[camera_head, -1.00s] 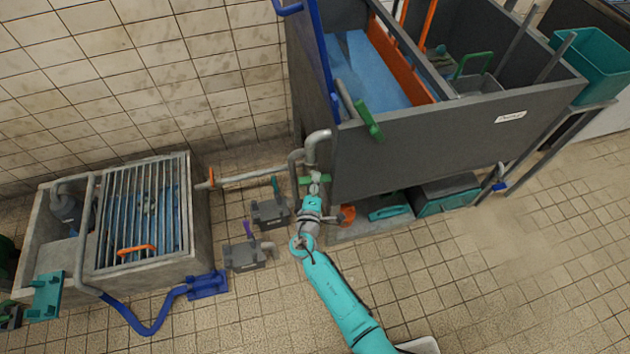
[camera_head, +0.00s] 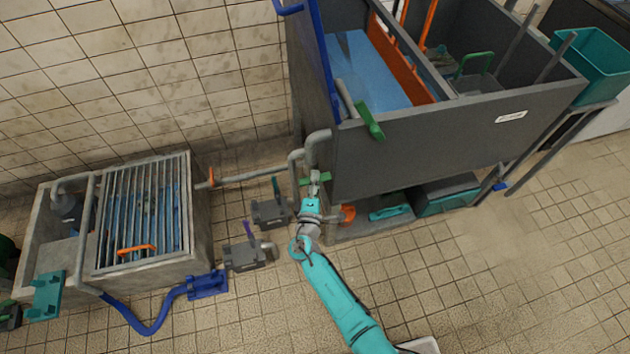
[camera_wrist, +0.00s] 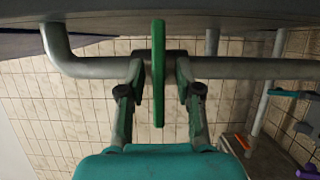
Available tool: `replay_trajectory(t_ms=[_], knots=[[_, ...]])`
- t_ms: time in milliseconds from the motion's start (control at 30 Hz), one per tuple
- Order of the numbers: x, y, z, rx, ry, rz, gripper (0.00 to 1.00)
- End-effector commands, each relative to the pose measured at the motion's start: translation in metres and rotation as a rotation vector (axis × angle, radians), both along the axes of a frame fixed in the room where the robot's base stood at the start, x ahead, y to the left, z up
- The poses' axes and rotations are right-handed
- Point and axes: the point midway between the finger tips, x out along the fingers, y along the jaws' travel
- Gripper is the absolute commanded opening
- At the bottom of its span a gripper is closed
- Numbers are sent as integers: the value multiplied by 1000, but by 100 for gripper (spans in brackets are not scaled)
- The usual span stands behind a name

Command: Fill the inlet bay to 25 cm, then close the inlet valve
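The inlet bay seems to be the left compartment of the large dark tank, with blue water (camera_head: 365,70) in it; I cannot read its depth. A green valve handle (camera_wrist: 158,85) sits on a grey pipe (camera_wrist: 95,68) below the tank and stands crosswise to the pipe in the wrist view. I take it for the inlet valve. My gripper (camera_wrist: 162,72) is open, one finger on each side of the handle, with narrow gaps visible. In the head view my gripper (camera_head: 314,183) covers the middle of the handle (camera_head: 304,182), near the tank's lower left corner.
An orange gate (camera_head: 400,62) bounds the blue water. Another green handle (camera_head: 370,119) is on the tank's front rim. A grated concrete basin (camera_head: 195,220) stands at left, and two grey pumps (camera_head: 244,256) sit on the floor between. Floor at right is open.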

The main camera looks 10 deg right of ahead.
Motion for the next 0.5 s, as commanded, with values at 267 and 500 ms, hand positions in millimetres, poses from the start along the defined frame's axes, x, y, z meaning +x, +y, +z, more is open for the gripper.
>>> replay_trajectory(t_ms=[267, 500], knots=[[0, 0, 0, 1, -1, 0, 38], [-23, 9, 0, 2, -1, 2, 38]])
